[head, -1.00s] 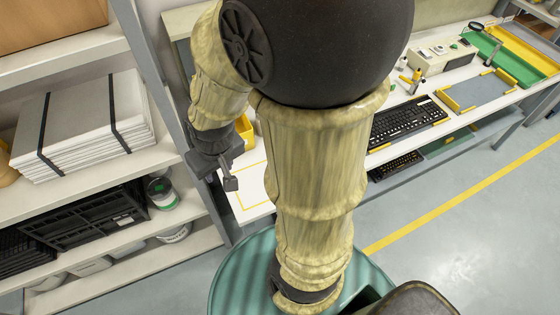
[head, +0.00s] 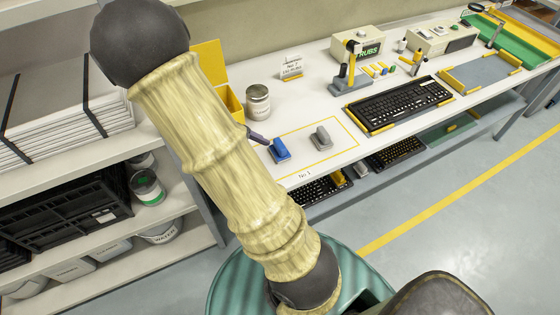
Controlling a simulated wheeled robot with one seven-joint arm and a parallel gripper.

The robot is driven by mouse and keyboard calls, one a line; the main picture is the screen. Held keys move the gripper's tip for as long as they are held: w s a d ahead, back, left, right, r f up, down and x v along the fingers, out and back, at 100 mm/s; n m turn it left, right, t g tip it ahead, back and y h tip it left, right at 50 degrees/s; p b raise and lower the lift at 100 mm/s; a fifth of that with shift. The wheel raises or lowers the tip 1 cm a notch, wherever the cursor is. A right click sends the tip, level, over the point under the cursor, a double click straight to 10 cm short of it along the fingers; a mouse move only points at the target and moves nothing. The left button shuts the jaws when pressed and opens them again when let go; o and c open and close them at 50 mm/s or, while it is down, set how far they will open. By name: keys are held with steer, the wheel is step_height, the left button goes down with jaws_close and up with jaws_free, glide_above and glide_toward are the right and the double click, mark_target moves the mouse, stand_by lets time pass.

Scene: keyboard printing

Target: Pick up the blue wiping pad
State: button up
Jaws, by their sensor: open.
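The blue wiping pad (head: 279,151) rests on the white bench inside a yellow-outlined area. It is a small block on a thin base, just right of my arm. My gripper (head: 257,138) is mostly hidden behind my own arm link. Only a dark tip shows, at the upper left of the blue pad. It is close to the pad, but I cannot tell whether it touches. Nothing is seen held in it.
A similar grey pad (head: 321,137) sits right of the blue one. A tin (head: 257,106) and a yellow bin (head: 232,104) stand behind. A black keyboard (head: 400,104) lies to the right. Shelving with paper stacks (head: 70,125) is at left.

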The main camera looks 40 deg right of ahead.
steer(key=w+d+f+n+h+b, duration=0.2)
steer(key=w+d+n+h+b, duration=0.4)
steer(key=h, duration=0.3)
steer(key=shift+w+d+f+n, duration=0.3)
steer(key=shift+w+f, duration=0.1)
steer(key=shift+w, duration=0.5)
